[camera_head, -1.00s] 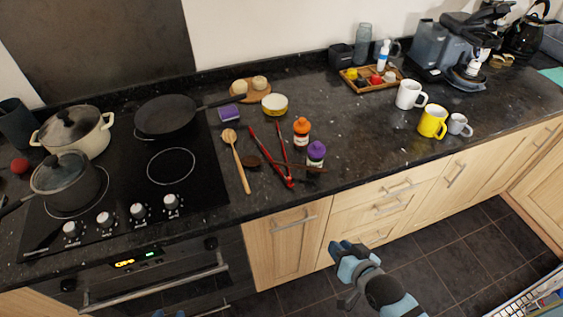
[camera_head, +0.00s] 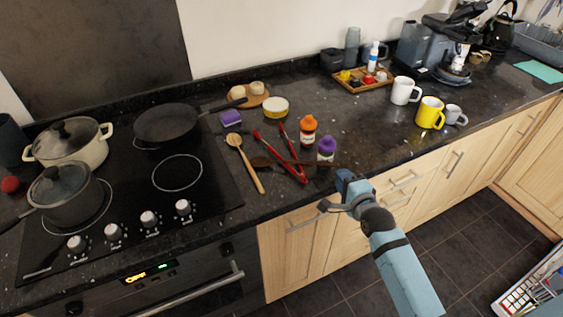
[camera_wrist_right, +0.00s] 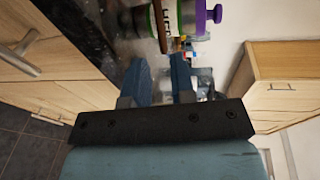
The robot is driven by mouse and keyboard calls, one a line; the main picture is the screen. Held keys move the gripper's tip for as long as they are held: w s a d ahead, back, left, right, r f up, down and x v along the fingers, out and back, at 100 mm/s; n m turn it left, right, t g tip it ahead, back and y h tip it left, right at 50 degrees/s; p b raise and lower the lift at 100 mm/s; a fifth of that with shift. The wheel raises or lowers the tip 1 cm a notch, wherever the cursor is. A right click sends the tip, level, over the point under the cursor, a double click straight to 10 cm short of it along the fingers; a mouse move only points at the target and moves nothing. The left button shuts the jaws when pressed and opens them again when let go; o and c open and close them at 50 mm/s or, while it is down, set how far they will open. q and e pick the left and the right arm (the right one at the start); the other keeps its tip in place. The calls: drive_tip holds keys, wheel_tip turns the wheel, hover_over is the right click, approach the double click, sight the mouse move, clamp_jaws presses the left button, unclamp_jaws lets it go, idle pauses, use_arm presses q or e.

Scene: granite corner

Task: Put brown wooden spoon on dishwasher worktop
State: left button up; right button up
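The brown wooden spoon (camera_head: 262,162) lies on the dark granite worktop (camera_head: 225,205), to the right of the hob. Its dark bowl points left, and its handle runs right across the red tongs and past the purple-capped jar. My right gripper (camera_head: 337,190) is at the worktop's front edge, near the handle end, empty and apart from it. In the right wrist view its two fingers (camera_wrist_right: 160,75) are spread, with a brown strip, likely the spoon's handle, ahead of them. Which worktop part covers the dishwasher is not clear. My left gripper is out of view.
A pale wooden spoon (camera_head: 245,160), red tongs (camera_head: 268,144), an orange-capped jar (camera_head: 308,130) and a purple-capped jar (camera_head: 326,149) crowd the spoon. Mugs (camera_head: 430,113) stand further right. The hob (camera_head: 215,180) holds pans at left. Worktop between jars and mugs is clear.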

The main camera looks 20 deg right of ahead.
sight(332, 165)
drive_tip(key=w, duration=0.5)
drive_tip(key=shift+w+f+p, duration=0.35)
drive_tip(key=shift+w+p, duration=0.05)
clamp_jaws()
